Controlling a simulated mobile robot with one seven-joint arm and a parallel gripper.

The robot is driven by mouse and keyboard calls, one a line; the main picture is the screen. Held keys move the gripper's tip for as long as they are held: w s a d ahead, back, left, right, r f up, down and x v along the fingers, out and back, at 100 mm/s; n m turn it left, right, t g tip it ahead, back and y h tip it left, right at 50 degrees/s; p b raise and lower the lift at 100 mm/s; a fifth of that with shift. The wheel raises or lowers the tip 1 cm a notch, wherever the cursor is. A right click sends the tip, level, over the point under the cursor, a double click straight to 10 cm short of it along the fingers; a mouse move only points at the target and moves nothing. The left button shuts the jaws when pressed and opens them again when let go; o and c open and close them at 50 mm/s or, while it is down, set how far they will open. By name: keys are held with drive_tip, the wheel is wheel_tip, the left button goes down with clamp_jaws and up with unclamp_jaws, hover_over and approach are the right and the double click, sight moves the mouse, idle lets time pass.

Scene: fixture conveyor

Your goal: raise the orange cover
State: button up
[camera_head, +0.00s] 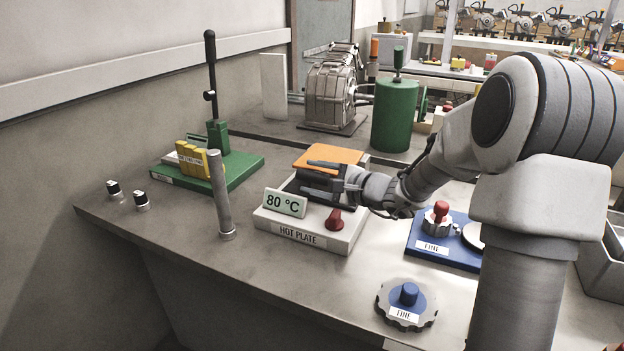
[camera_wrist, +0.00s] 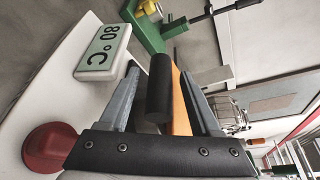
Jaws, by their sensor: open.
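The orange cover (camera_head: 330,157) lies at the back of the hot plate (camera_head: 345,238), partly hidden by my gripper. In the wrist view the cover (camera_wrist: 180,105) shows as a narrow orange strip behind a black cylindrical bar (camera_wrist: 159,88), which looks like its handle. My gripper (camera_head: 308,176) reaches in from the right, over the hot plate. In the wrist view my gripper (camera_wrist: 159,68) is open, with one finger on each side of the black bar. Gaps show between the bar and both fingers.
On the hot plate's front are an 80 °C display (camera_head: 285,203) and a red knob (camera_head: 335,219). A grey post (camera_head: 220,195) and a green lever press (camera_head: 240,170) stand left. A green cylinder (camera_head: 392,115) stands behind. Blue fixtures (camera_head: 425,250) are at right.

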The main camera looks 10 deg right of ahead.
drive_tip(key=shift+w+a+f, duration=0.1)
drive_tip(key=shift+w+a, duration=0.05)
drive_tip(key=shift+w, duration=0.1)
clamp_jaws()
idle(1.4)
